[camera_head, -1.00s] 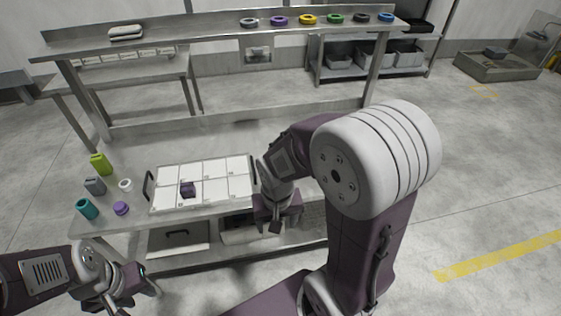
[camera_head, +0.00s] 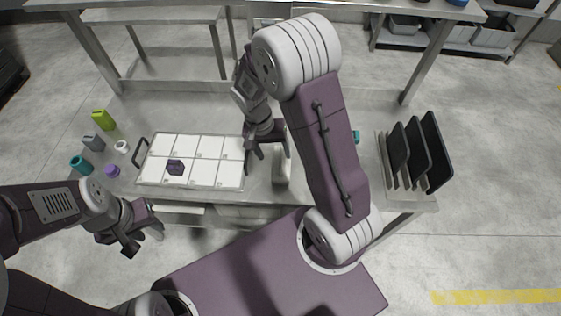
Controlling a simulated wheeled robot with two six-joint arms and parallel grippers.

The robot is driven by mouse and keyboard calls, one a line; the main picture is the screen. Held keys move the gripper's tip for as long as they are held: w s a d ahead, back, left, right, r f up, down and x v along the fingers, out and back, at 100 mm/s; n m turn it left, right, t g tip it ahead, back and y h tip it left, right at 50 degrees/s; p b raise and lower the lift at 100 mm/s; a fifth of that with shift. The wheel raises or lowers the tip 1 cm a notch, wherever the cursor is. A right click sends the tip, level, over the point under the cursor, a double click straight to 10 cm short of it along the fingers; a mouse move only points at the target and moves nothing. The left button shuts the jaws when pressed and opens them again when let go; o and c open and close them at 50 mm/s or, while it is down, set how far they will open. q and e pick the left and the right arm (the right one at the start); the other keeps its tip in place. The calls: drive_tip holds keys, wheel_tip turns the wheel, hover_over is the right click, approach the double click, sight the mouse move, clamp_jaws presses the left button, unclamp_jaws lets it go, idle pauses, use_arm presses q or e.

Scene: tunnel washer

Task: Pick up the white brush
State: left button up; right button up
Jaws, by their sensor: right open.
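A pale, whitish object (camera_head: 281,170), which may be the white brush, is on the worktop just right of the white tray. My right arm and gripper partly cover it, so its shape is unclear. My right gripper (camera_head: 267,152) is open, pointing down above the worktop, with its right finger close to this object. I cannot tell whether they touch. My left gripper (camera_head: 143,240) is low at the left, in front of the table's front edge, with its fingers apart and nothing between them.
A white compartment tray (camera_head: 207,147) holds a dark purple piece (camera_head: 175,167). Green (camera_head: 103,119), grey (camera_head: 93,142), teal (camera_head: 81,165) and purple (camera_head: 112,170) items stand at left. A rack of dark panels (camera_head: 412,155) is at right. My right arm hides part of the worktop.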

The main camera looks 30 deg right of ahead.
sight(281, 164)
drive_tip(key=f, duration=0.1)
drive_tip(key=d+f, duration=0.2)
drive_tip(key=shift+w+f, duration=0.25)
drive_tip(key=x, duration=0.4)
drive_tip(key=shift+s+a+f, duration=0.15)
drive_tip(key=shift+s+a, duration=0.2)
drive_tip(key=shift+a, duration=0.05)
drive_tip(key=shift+w+d+f, duration=0.15)
drive_tip(key=shift+d+f, duration=0.1)
drive_tip(key=shift+f, duration=0.1)
drive_tip(key=shift+a+r, duration=0.1)
drive_tip(key=c, duration=1.3)
